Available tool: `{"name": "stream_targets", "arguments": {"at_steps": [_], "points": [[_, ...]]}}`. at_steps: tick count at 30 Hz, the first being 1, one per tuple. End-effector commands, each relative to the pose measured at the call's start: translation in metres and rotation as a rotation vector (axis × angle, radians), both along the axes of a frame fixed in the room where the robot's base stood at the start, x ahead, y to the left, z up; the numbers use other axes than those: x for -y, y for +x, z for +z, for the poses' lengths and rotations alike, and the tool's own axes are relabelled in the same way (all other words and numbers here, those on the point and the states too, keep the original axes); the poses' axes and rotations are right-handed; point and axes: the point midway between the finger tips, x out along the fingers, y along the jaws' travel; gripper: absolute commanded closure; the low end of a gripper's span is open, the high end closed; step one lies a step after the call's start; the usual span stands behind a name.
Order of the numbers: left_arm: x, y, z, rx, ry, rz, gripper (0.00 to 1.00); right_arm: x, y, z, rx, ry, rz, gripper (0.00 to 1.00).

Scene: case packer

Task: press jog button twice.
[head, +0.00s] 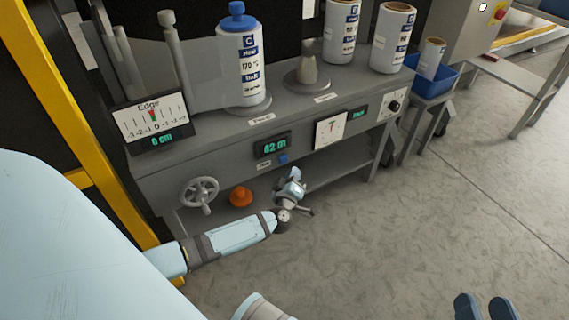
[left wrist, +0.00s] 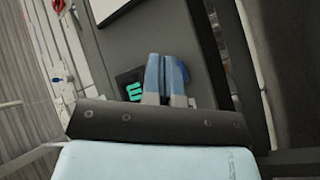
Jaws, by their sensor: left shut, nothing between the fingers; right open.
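The small blue jog button (head: 283,159) sits on the front face of the grey machine, just right of a small label and below the green "m" display (head: 272,146). My left gripper (head: 293,174) is shut and empty, just below and right of the button, seemingly apart from it. In the left wrist view its blue fingers (left wrist: 165,75) are together in front of the grey panel, beside the display (left wrist: 134,91). My right gripper (head: 485,306) is open and empty over the floor at the bottom right.
An orange knob (head: 240,196) and a grey handwheel (head: 200,191) are at the machine's lower left. A white panel (head: 330,130) is right of the display. Bottles and rolls stand on top, including a blue-capped one (head: 241,60). The floor in front is clear.

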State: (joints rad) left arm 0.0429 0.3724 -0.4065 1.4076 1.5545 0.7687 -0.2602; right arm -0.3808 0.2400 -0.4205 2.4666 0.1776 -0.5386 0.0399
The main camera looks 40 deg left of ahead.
Motion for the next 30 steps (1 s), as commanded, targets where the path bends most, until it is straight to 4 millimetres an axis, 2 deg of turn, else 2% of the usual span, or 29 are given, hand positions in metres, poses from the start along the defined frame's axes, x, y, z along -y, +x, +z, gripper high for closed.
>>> {"name": "stream_targets", "arguments": {"at_steps": [9,30], "points": [[-0.016,0.006,0.001,0.000,0.001,0.000,1.00,0.000,-0.001,0.001,-0.004,0.003,0.000,0.50],[-0.016,0.006,0.001,-0.001,0.000,-0.001,1.00,0.000,-0.001,0.001,-0.005,0.004,-0.001,0.50]]}}
